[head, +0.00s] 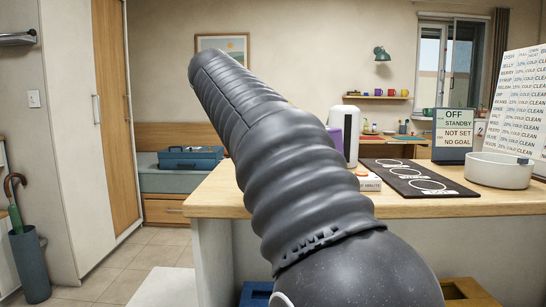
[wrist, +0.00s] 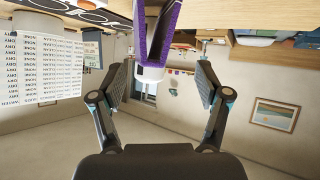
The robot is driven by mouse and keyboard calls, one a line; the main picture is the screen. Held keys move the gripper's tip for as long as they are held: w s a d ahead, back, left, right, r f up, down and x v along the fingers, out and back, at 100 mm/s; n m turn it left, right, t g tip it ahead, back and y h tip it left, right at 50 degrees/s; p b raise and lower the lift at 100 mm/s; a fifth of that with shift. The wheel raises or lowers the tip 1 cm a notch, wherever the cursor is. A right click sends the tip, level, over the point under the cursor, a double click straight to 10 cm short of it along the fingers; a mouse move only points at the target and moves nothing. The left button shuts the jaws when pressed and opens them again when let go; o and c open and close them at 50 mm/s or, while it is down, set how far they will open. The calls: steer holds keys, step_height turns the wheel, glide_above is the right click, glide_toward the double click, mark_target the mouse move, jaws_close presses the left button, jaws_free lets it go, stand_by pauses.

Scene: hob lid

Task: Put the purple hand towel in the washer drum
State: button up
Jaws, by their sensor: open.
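A purple fuzzy thing, which looks like the hand towel (wrist: 171,34), shows at the top middle of the upside-down wrist view, close to a white object (wrist: 150,75). I cannot tell whether it hangs on that object. In the head view a sliver of purple (head: 335,137) shows beside a white upright container (head: 351,132) on the counter. My gripper (wrist: 158,74) is open and empty, its fingers spread to either side of the white object's end in the picture. In the head view my arm hides the gripper. No washer drum is in view.
The wooden counter (head: 440,207) also holds a dark mat with rings (head: 413,177), a white bowl (head: 498,171), a small sign (head: 455,134) and a large text board (head: 518,105). A blue case (head: 190,158) lies on a far bench. Floor (head: 130,262) is open at left.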

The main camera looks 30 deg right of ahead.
steer(key=w+d+r+m+g+h, duration=0.1)
steer(key=w+d+r+m+h, duration=0.1)
steer(key=d+r+m, duration=0.2)
steer(key=x, duration=1.3)
steer(key=shift+s+d+f+b, duration=0.1)
steer(key=shift+s+b, duration=0.2)
steer(key=shift+b, duration=0.1)
jaws_close()
